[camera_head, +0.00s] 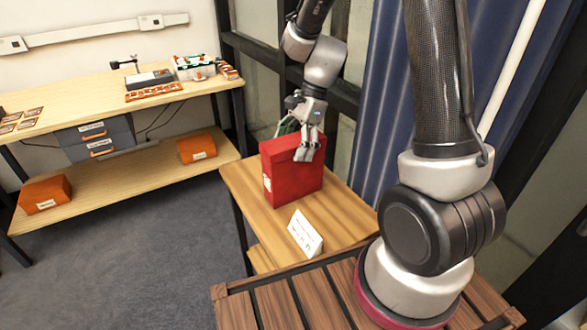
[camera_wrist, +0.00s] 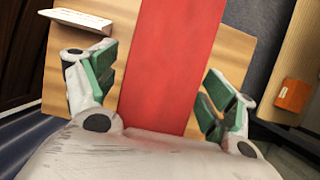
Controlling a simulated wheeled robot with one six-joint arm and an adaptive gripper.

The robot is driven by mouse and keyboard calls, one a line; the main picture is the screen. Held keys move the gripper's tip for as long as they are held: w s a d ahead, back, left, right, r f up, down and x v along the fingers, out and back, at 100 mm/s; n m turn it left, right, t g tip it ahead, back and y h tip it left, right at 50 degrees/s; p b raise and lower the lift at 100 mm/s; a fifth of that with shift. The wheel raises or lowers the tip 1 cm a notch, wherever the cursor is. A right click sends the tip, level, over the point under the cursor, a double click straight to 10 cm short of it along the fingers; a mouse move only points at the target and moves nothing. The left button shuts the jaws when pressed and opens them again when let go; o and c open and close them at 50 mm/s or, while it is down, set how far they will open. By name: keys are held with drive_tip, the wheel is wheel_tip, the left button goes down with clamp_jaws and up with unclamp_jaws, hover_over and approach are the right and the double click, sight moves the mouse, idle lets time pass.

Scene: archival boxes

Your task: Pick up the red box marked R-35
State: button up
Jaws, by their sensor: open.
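The red box (camera_head: 288,180) stands upright on a small wooden table in the head view. A pale label shows on its left side, too small to read. In the wrist view the red box (camera_wrist: 170,65) runs up the middle of the picture. My gripper (camera_head: 308,152) is at the top of the box, toward its right end. In the wrist view my gripper (camera_wrist: 160,92) is open, with one green-padded finger on each side of the box. Gaps show between the pads and the box. The lower end of the box is hidden by my gripper's body.
A white card (camera_head: 305,233) stands on the small table (camera_head: 345,205) in front of the box. Two orange boxes (camera_head: 46,194) (camera_head: 197,148) sit on the lower shelf of the workbench at left. A blue curtain (camera_head: 385,90) and dark frame are behind my arm.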

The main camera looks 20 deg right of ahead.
drive_tip(key=c, duration=1.9)
